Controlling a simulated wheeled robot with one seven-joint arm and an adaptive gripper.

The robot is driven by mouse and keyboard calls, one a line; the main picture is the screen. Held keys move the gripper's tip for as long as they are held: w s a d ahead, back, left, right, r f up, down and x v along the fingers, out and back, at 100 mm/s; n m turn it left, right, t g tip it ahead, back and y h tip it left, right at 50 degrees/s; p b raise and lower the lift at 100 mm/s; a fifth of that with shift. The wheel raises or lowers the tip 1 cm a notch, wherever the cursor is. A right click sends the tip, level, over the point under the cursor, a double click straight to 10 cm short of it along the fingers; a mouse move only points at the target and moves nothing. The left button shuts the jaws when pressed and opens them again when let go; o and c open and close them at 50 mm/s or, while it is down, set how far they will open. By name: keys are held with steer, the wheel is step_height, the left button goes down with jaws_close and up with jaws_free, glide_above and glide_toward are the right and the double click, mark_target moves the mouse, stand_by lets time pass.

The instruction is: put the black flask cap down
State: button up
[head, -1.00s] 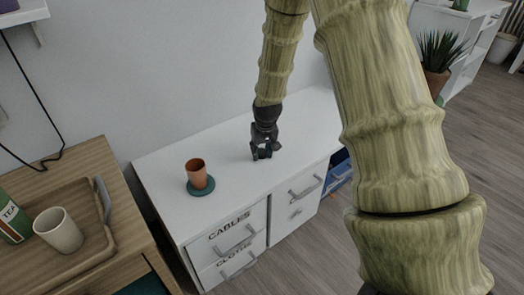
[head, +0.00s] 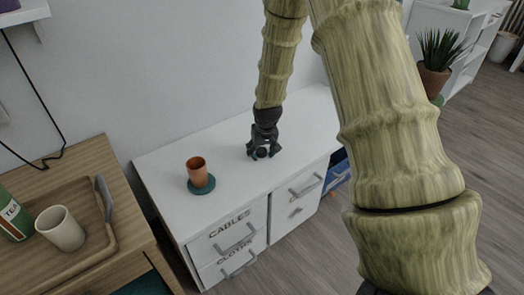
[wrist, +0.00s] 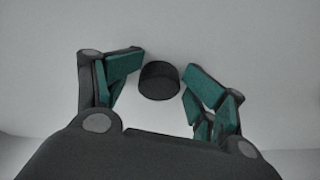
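The black flask cap (wrist: 159,81) is a short dark cylinder between my two fingers in the wrist view, on the white desk top. In the head view the cap (head: 262,153) is a small dark shape between the fingertips. My gripper (wrist: 165,70) points down at the desk top, with its green-padded fingers spread to either side of the cap. A gap shows between the cap and the right finger; the left fingertip is close to the cap's upper left edge. The gripper (head: 264,154) is open.
The white desk (head: 225,143) has drawers in front, two labelled CABLES and CLOTHS. A wooden table (head: 83,167) holds a cream cup (head: 61,229) and a tea tin (head: 12,217). Desk room is clear around my gripper.

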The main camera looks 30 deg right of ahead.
steer(key=shift+s, duration=0.1)
steer(key=shift+r, duration=0.35)
steer(key=d+p+v, duration=0.1)
steer(key=p+v, duration=0.2)
steer(key=v, duration=0.9)
steer(key=shift+a+r+p, duration=0.3)
steer(key=shift+a+p, duration=0.1)
steer(key=shift+a, duration=0.05)
